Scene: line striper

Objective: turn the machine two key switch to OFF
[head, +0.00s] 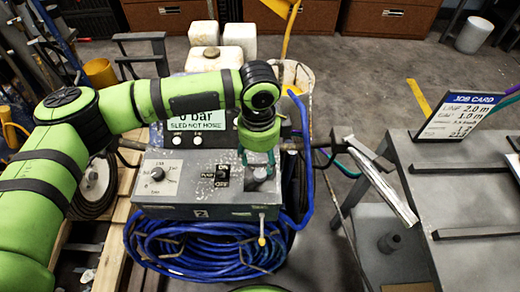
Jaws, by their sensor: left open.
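A grey control box (190,205) stands in the middle of the head view. On its top face are a dark switch (222,177) with ON above it and OFF below, and a round dial knob (157,173) to the left. I cannot read which way the switch is turned, nor see a label naming machine two. My left gripper (258,168) points down over the right part of the box, right of the switch. It is open, with a grey part of the panel partly hidden under its fingers. My right gripper is out of view.
Behind the panel a display (197,121) reads 0 bar and SLED NOT HOME, partly covered by my left arm. A blue hose coil (195,250) hangs below. A grey bench (470,200) with a job card (458,114) stands at the right. A lever (262,230) sticks out at the box's front.

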